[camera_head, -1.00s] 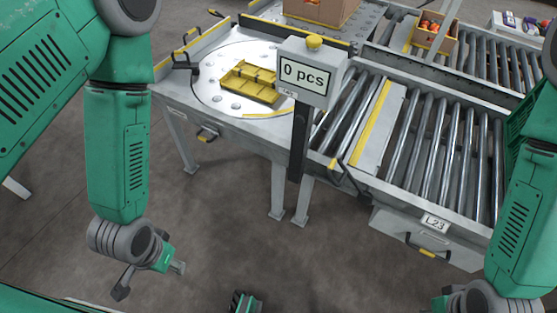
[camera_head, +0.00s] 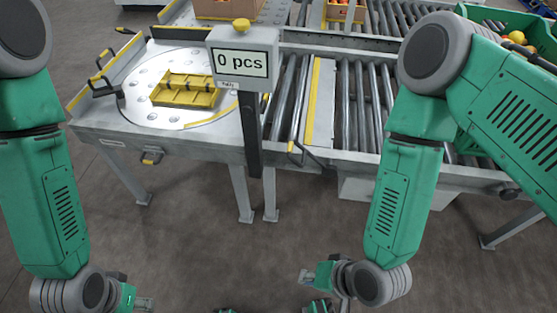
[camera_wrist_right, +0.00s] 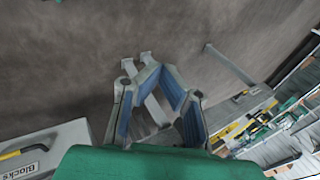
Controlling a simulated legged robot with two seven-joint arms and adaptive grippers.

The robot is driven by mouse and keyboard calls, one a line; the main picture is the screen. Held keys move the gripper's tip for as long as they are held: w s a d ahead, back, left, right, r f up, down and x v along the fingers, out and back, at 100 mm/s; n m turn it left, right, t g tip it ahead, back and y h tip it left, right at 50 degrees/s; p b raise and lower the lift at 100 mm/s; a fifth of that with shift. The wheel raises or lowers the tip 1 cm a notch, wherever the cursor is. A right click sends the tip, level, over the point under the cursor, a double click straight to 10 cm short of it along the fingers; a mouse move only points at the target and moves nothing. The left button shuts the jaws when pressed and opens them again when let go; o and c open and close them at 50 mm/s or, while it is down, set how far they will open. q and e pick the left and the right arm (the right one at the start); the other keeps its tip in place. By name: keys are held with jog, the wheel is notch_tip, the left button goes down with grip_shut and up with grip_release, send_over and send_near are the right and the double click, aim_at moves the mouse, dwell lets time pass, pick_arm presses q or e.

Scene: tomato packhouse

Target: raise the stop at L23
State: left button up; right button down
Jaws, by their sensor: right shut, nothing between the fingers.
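No L23 label shows now; my right arm covers the conveyor side in the head view. A bent yellow-and-black handle (camera_head: 293,147) sits at the conveyor's front edge, just right of the display post. I cannot tell whether it belongs to the stop. My right gripper (camera_head: 305,278) hangs low in front of the conveyor, over the floor and apart from everything. In the right wrist view its blue-padded fingers (camera_wrist_right: 157,68) are closed together with nothing between them. My left gripper (camera_head: 143,303) is at the bottom left edge, partly cut off, so its opening is unclear.
A "0 pcs" display (camera_head: 240,62) stands on a dark post before the conveyor. A yellow tray (camera_head: 185,91) lies on the round turntable (camera_head: 135,107). A green crate (camera_head: 540,35) holds fruit. A grey box labelled Blocks (camera_wrist_right: 62,140) shows in the right wrist view. Floor in front is open.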

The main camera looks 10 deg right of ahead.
jog(key=w+a+r+m+t+y+b, duration=0.2)
jog(key=w+a+m+t+y+b, duration=0.15)
jog(key=a+m, duration=0.65)
jog(key=w+a+r+m+t+y+b, duration=0.25)
jog(key=w+a+m+t, duration=0.2)
jog(key=a, duration=0.85)
jog(key=w+d+r+m+t+h+b, duration=0.1)
jog(key=w+d+m+t+h+b, duration=0.25)
jog(key=m, duration=0.75)
jog(key=w+r+m+t+h+b, duration=0.25)
jog(key=w+m+t+h, duration=0.35)
jog(key=m, duration=0.5)
pick_arm(q)
notch_tip(320, 180, down, 16)
jog(key=b, duration=0.2)
jog(key=shift+d, duration=0.3)
pick_arm(e)
jog(key=w+d+f+m+g+h, duration=0.3)
jog(key=d+m+h, duration=0.6)
jog(key=m, duration=0.3)
jog(key=shift+w+f+h, duration=0.6)
jog(key=shift+w+h, duration=0.2)
jog(key=shift+h, duration=0.05)
jog(key=shift+m, duration=0.25)
